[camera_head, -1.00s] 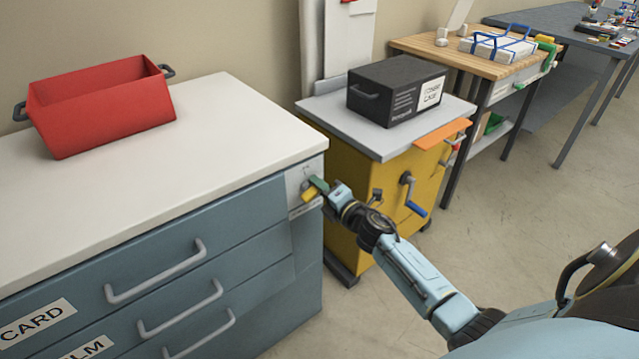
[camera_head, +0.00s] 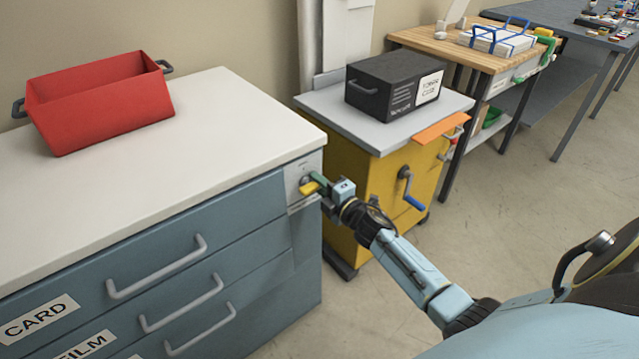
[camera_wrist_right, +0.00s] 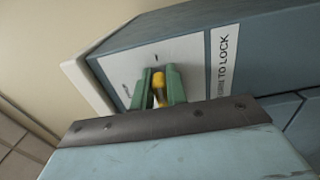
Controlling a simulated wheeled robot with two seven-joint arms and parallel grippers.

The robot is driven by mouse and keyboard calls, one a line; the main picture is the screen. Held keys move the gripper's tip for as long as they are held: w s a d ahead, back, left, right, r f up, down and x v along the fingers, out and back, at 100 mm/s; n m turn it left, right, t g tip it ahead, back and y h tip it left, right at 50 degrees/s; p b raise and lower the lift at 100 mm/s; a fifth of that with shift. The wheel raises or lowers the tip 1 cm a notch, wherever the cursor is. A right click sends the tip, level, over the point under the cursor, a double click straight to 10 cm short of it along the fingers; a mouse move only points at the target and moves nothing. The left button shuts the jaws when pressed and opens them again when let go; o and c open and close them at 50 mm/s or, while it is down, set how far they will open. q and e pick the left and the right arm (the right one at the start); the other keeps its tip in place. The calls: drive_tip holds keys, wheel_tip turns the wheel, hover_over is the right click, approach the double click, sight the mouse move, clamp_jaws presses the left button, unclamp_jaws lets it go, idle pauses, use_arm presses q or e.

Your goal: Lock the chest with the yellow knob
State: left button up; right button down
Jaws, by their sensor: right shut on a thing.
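The chest (camera_head: 250,215) is a blue-grey drawer unit with a white top at the left of the head view. The yellow knob (camera_head: 309,187) sits on a pale plate at the chest's upper right front corner. My right gripper (camera_head: 318,184) reaches it from the right. In the right wrist view the green fingers (camera_wrist_right: 160,88) are shut on the yellow knob (camera_wrist_right: 159,84), one on each side, close to the plate (camera_wrist_right: 185,60). A label (camera_wrist_right: 224,60) beside it ends in "TO LOCK"; its first word is partly unclear. My left gripper is not in view.
A red bin (camera_head: 100,105) stands on the chest. A yellow cabinet (camera_head: 375,190) with a blue-handled crank (camera_head: 410,190) and a black box (camera_head: 393,88) on top stands close to my right arm. Clear floor (camera_head: 500,220) lies to the right.

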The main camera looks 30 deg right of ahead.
drive_tip(key=shift+s+a+f, duration=0.1)
drive_tip(key=shift+a+f, duration=0.25)
drive_tip(key=shift+a, duration=0.1)
drive_tip(key=c, duration=1.6)
unclamp_jaws()
drive_tip(key=shift+o, duration=1)
drive_tip(key=shift+r, duration=0.2)
drive_tip(key=shift+d, duration=0.1)
